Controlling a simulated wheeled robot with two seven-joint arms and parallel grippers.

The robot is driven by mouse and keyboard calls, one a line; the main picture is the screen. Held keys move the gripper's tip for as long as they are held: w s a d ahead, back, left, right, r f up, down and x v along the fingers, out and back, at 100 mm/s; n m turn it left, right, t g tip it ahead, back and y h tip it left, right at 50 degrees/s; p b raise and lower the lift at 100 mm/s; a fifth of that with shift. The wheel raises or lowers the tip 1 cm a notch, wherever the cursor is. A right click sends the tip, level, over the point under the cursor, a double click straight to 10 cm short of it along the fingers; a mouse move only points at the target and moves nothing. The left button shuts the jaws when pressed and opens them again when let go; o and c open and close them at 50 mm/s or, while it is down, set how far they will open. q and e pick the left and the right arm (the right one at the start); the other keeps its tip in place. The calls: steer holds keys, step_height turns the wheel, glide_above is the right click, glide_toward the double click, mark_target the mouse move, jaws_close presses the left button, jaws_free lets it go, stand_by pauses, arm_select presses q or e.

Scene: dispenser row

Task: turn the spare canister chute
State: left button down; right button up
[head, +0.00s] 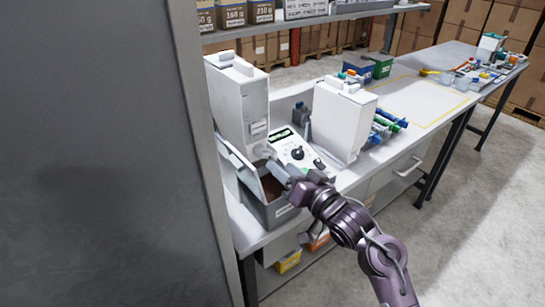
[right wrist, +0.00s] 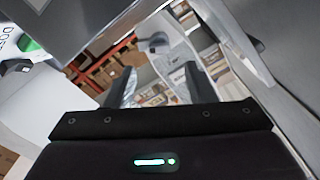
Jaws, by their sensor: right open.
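Two tall white canisters stand on the bench in the head view: a left one (head: 240,105) and a right one (head: 338,122). I cannot tell which is the spare one, and no chute shows clearly. My right gripper (head: 284,173) is open, in front of the control panel (head: 297,153) and over the rim of the grey bin (head: 272,214). In the right wrist view its two dark fingers (right wrist: 157,86) stand apart with nothing clearly between them. A small grey rounded part (right wrist: 153,43) shows beyond the fingertips; I cannot tell what it is. My left gripper is not in view.
The grey bin has a raised lid (head: 235,160) and brown contents. A large grey panel (head: 90,150) fills the left of the head view. Blue and green tubes (head: 388,125) lie right of the right canister. A yellow-outlined area (head: 420,103) farther along the bench is clear.

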mark_target(267, 155)
steer(key=p+x, duration=0.1)
steer(key=x, duration=0.4)
steer(key=shift+w+a, duration=0.2)
steer(key=shift+w, duration=0.05)
steer(key=c, duration=1)
steer(key=shift+n, duration=1.5)
steer(key=shift+s+a+n+b, duration=0.1)
steer(key=shift+n+b, duration=0.3)
steer(key=shift+n, duration=1.5)
